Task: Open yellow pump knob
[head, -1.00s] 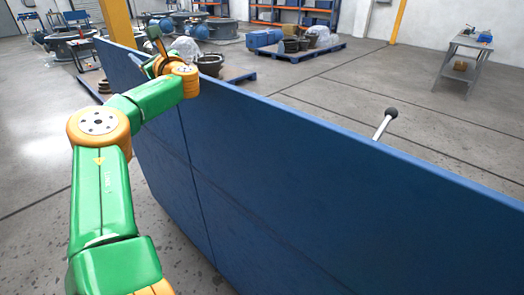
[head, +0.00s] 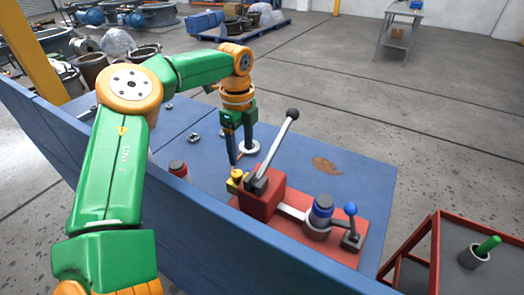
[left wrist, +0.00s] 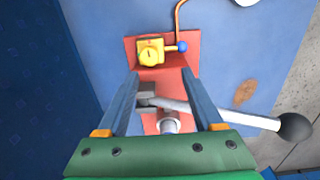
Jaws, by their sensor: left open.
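The yellow pump knob (head: 235,180) sits at the left end of a red pump base (head: 325,238), partly hidden by the pump's red block in the head view. In the left wrist view the yellow knob (left wrist: 150,52) has a round face and a small blue-tipped lever on its right. My left gripper (head: 236,160) points down just above and behind the knob, apart from it. In the left wrist view the open left gripper (left wrist: 160,74) has empty space between its fingertips, with the knob just beyond them. My right gripper does not show.
A long pump lever with a black ball (head: 292,114) rises close to my left gripper's right side. A blue-capped cylinder (head: 322,208) and a blue-ball lever (head: 350,209) stand at the right. A red-capped part (head: 178,169) stands left. The blue panel's edge runs in front.

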